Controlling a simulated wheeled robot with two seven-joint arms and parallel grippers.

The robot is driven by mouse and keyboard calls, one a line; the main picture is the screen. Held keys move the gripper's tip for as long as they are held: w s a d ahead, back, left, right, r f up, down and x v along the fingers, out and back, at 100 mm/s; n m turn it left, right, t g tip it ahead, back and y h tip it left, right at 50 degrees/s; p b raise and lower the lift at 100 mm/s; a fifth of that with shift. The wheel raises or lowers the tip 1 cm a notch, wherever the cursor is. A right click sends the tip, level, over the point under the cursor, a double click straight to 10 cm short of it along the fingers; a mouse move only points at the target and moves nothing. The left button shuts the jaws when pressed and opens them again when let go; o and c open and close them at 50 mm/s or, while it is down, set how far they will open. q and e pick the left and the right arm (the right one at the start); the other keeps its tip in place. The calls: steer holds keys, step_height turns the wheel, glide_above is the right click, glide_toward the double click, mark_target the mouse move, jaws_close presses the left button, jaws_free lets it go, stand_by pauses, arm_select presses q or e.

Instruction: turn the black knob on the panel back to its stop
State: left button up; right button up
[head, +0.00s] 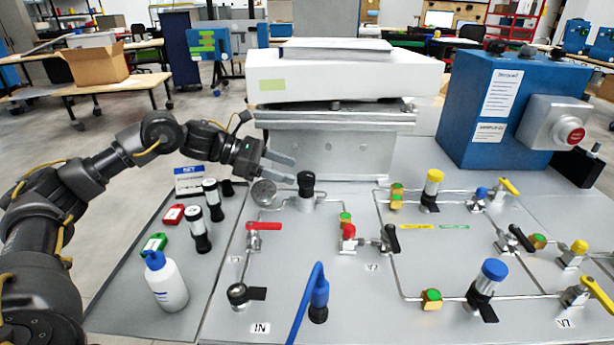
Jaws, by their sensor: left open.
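The black knob (306,182) stands upright on a metal regulator body at the back of the grey panel (330,270), just right of a round gauge (263,192). My left gripper (292,168) reaches in from the left, its grey fingers spread and pointing right toward the knob. The fingertips look just left of and slightly above the knob, with nothing between them. Whether they touch it cannot be told from this view. My right gripper is not in view.
A red-handled valve (264,226), a red-capped fitting (348,236) and a blue hose plug (319,293) stand on the panel. Black-and-white cylinders (196,228) and a white bottle (165,282) stand left. A white-topped machine (335,140) is behind; a blue box (500,110) is back right.

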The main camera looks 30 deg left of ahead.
mark_target(303, 175)
arm_select(q)
steer(key=x, duration=0.6)
steer(key=c, duration=1)
